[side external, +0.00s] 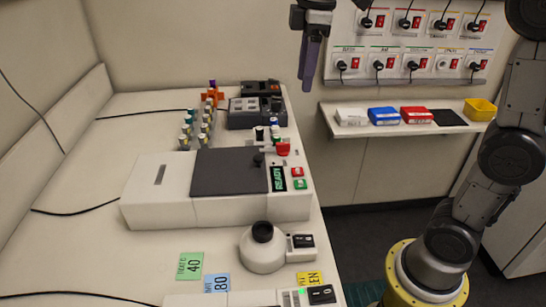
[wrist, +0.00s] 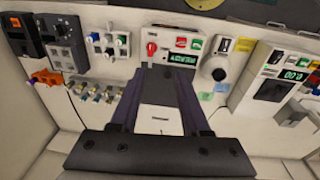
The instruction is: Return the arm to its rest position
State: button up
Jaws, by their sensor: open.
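My gripper (side external: 309,80) hangs at the top of the side external view, fingers pointing down, high above the bench and apart from everything on it. In the wrist view the two dark fingers of my gripper (wrist: 160,78) stand apart with nothing held between them. Below them is the white bench machine (side external: 160,190) with its dark lid (side external: 229,172) closed. Its display (side external: 278,178) seems to read READY. In the wrist view the fingers and palm hide much of this machine.
A rack of vials (side external: 196,130) and dark devices (side external: 257,108) stand at the bench's back. A round white device (side external: 263,248) stands in front. The wall has a socket panel (side external: 412,46) with plugs and a shelf (side external: 345,130) with boxes and a yellow bin (side external: 480,109).

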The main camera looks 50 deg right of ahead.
jog(key=s+m+t, duration=0.1)
jog(key=s, duration=0.6)
jog(key=s+f+m+t, duration=0.3)
jog(key=s+f+m, duration=0.5)
jog(key=s+f, duration=0.2)
notch_tip(320, 180, down, 2)
jog(key=shift+s+a+f, duration=0.1)
jog(key=shift+s+a, duration=0.1)
jog(key=shift+s, duration=0.2)
dwell(0.7)
